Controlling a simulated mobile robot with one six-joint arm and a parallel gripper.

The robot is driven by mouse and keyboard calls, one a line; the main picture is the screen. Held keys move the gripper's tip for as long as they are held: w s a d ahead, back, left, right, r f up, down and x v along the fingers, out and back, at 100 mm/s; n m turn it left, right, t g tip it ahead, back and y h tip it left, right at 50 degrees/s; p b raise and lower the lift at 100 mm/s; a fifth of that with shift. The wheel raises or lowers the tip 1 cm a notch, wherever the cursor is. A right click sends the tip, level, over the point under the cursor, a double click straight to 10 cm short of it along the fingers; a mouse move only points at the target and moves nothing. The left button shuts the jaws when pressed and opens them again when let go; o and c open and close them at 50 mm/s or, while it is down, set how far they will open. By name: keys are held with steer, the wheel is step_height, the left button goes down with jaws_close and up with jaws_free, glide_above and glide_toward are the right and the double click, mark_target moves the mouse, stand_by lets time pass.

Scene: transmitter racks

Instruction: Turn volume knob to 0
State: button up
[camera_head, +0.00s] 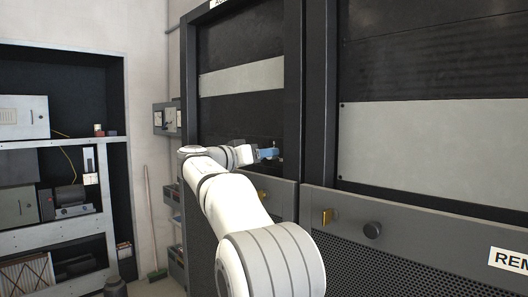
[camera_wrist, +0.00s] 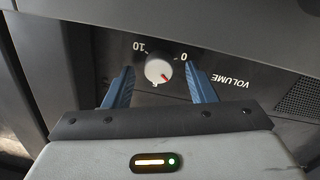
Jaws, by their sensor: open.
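The white volume knob (camera_wrist: 158,71) sits on a dark panel in the wrist view, with a small red mark on its lower right part. The panel appears upside down there, with a "10" (camera_wrist: 140,46) to the knob's upper left, a "0" (camera_wrist: 184,56) to its upper right and the word VOLUME (camera_wrist: 230,80) at right. My gripper (camera_wrist: 158,68) is open, with one blue finger on each side of the knob and visible gaps between. In the head view my gripper (camera_head: 268,153) is at the left rack; the volume knob cannot be made out there.
The left rack's lower panel (camera_head: 268,190) and the right rack's lower panel (camera_head: 430,240) stick out below my gripper's height. A shelf unit (camera_head: 60,140) stands at far left.

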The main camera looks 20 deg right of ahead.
steer(key=shift+d, duration=0.25)
steer(key=c, duration=1)
steer(key=shift+o, duration=0.2)
